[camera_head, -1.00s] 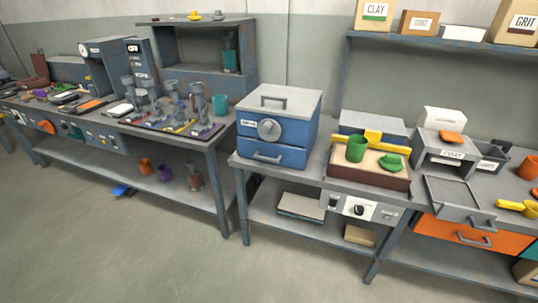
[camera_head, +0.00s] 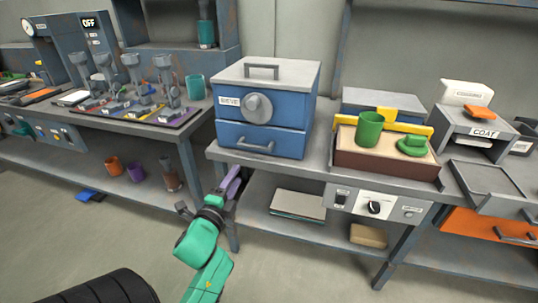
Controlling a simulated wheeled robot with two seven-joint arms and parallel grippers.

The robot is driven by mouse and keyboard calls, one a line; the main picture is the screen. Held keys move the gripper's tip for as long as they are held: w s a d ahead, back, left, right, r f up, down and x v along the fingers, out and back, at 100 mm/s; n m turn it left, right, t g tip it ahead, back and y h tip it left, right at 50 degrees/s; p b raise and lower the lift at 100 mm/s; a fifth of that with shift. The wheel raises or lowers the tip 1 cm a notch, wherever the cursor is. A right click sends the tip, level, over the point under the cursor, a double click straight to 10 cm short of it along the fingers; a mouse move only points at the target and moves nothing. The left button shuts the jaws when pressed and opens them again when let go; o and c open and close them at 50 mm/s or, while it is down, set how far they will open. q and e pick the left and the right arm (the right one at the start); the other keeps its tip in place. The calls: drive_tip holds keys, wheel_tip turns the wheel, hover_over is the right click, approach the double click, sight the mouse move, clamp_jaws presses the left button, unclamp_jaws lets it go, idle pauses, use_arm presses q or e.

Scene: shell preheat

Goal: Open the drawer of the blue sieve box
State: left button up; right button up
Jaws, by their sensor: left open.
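The blue sieve box (camera_head: 268,105) stands on the front left end of the grey workbench. It has a grey lid with a handle, a round knob and a label reading SIEVE. Its lower drawer (camera_head: 262,140) looks shut, with a grey bar handle (camera_head: 254,148) across its front. My left gripper (camera_head: 207,192), on a green arm, is open and empty. It shows below and left of the drawer handle, apart from it, near the bench's front left corner. My right gripper is not in view.
Right of the box is a brown tray (camera_head: 385,170) with a green cup (camera_head: 369,129). The bench edge (camera_head: 270,164) and its leg (camera_head: 233,225) are close to my left gripper. A left bench (camera_head: 130,122) holds several metal tools.

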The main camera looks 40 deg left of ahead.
sight(253, 148)
use_arm(q)
drive_tip(key=x, duration=1.4)
drive_tip(key=shift+r, duration=0.15)
drive_tip(key=shift+s, duration=0.1)
clamp_jaws()
idle(0.5)
